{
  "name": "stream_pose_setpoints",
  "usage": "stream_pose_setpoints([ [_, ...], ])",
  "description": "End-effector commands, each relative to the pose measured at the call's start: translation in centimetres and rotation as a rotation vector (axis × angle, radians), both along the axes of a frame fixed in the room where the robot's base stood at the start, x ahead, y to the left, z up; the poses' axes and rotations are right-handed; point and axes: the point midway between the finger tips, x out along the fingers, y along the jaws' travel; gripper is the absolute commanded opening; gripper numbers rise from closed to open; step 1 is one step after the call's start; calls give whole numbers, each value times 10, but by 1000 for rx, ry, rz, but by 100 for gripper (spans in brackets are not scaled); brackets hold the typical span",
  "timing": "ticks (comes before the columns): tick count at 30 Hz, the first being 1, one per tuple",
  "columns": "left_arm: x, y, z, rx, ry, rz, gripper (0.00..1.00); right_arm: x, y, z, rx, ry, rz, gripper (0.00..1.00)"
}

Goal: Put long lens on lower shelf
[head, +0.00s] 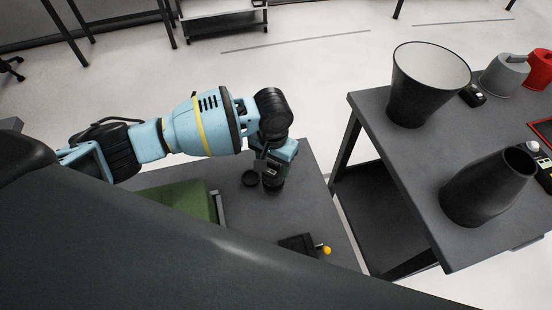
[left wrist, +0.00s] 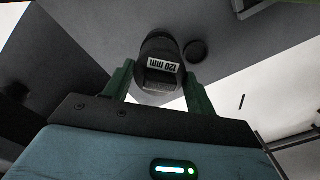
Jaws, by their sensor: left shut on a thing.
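A black cylindrical lens (head: 273,182) is at the grey table at the centre of the head view. In the left wrist view the lens (left wrist: 160,62) carries a white "120 mm" label. My left gripper (head: 272,168) is above it, its two green fingers closed on the lens from both sides in the left wrist view. I cannot tell whether the lens touches the tabletop. A second, smaller round black piece (head: 250,179) stands beside it. A dark lower shelf (head: 380,215) shows under the right-hand table. My right gripper is out of view.
The grey table (head: 310,190) also bears a green case (head: 182,200) and a black device with a yellow knob (head: 300,244). The right-hand table (head: 430,140) holds two large dark hoods, a grey can and a red can. A floor gap separates the tables.

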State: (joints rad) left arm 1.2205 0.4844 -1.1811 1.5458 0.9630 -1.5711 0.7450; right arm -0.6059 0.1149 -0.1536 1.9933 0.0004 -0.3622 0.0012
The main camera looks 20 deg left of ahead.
Motion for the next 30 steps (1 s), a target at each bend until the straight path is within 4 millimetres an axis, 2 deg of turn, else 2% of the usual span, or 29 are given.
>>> stream_pose_setpoints([
  [3,18,3,-2,-1,-2,1,0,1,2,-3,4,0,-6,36],
  [6,26,4,-2,-2,-1,1,0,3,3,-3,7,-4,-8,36],
  [17,37,7,-2,-1,-4,2,0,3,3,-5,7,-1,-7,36],
  [24,37,7,-34,1,0,0,0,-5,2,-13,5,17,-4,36],
  [30,38,7,-37,-2,-5,0,0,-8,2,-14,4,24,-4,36],
])
